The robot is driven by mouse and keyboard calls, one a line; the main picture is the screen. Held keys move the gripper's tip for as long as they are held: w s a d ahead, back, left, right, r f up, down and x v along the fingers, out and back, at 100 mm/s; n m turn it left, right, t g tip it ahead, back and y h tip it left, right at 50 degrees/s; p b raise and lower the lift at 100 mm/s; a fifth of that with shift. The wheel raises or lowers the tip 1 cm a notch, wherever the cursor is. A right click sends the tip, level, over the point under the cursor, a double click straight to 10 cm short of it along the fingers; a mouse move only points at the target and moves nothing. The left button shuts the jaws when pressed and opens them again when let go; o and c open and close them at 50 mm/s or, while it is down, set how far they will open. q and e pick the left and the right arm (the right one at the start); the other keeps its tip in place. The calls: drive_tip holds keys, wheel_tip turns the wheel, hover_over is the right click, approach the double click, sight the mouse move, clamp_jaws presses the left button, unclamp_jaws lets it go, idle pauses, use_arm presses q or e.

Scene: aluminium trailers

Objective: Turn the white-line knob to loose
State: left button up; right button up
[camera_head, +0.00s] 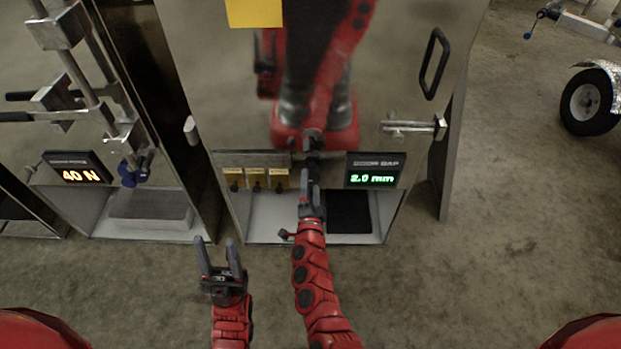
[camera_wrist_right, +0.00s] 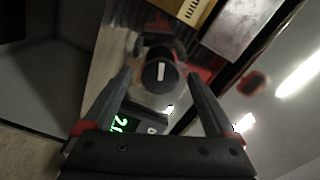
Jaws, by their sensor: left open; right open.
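The white-line knob (camera_wrist_right: 160,72) is a round dark knob with one white line. In the right wrist view its line runs nearly up and down in the picture. My right gripper (camera_head: 308,186) is open in front of the shiny panel (camera_head: 210,90). In the wrist view its two fingers flank the knob with gaps on both sides. I cannot tell how far the fingertips are from it. In the head view my gripper largely hides the knob. My left gripper (camera_head: 220,256) is open and empty, low in front of the panel, left of my right arm.
A green "2.0 mm" display (camera_head: 375,170) sits right of the knob. Several small dark controls under yellow labels (camera_head: 256,172) sit left of it. A black handle (camera_head: 434,63) and a metal latch (camera_head: 413,127) are higher right. A "40 N" display (camera_head: 78,168) stands left.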

drive_tip(key=s+p, duration=0.1)
drive_tip(key=s, duration=1.3)
drive_tip(key=shift+s, duration=0.3)
